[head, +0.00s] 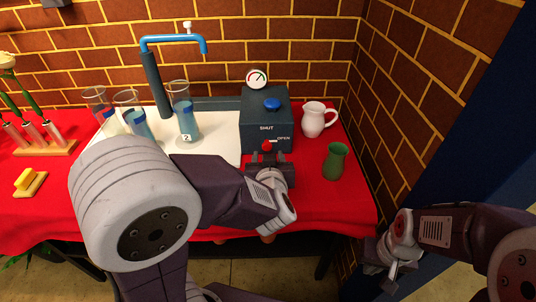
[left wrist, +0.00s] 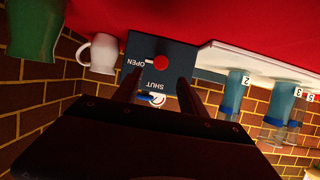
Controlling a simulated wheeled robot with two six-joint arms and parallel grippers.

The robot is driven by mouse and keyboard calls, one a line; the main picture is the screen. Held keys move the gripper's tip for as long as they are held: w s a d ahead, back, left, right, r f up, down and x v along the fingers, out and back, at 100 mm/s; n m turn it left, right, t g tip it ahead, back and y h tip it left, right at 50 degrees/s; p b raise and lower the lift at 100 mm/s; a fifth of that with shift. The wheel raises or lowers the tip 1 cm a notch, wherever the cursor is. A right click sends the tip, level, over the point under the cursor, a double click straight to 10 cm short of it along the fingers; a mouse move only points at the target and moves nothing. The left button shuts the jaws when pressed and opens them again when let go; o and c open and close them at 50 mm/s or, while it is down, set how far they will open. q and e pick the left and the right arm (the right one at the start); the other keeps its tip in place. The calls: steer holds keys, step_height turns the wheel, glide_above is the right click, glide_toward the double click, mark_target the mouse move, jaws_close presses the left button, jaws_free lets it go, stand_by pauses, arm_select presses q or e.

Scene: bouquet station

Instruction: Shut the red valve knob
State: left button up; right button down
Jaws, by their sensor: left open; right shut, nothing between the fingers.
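The red valve knob (head: 267,146) is on the front of a dark blue-grey box (head: 262,115) marked SHUT and OPEN. In the left wrist view, which is upside down, the knob (left wrist: 161,62) is a red disc, with a thin pale mark between it and the word OPEN. My left gripper (head: 266,160) is open just in front of the knob; its fingers (left wrist: 159,85) point toward the box, one on either side of the knob's line. Contact with the knob cannot be told. My right gripper (head: 388,272) is shut and empty, low at the right, away from the table.
A blue cap (head: 272,104) and a gauge (head: 257,79) top the box. A white jug (head: 314,120) and a green vase (head: 336,161) stand to its right. Water-filled cylinders (head: 183,115) and a blue tap (head: 172,40) are to its left. A brick wall (head: 315,50) is behind.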

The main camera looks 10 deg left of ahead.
mark_target(267, 146)
arm_select(q)
steer(key=b+x, duration=0.1)
steer(key=x, duration=0.1)
steer(key=b+x, duration=0.1)
steer(key=x, duration=0.2)
steer(key=b+x, duration=0.1)
steer(key=x, duration=0.1)
steer(key=shift+f, duration=0.3)
steer(key=shift+w+a, duration=0.25)
steer(key=shift+w, duration=0.4)
jaws_close()
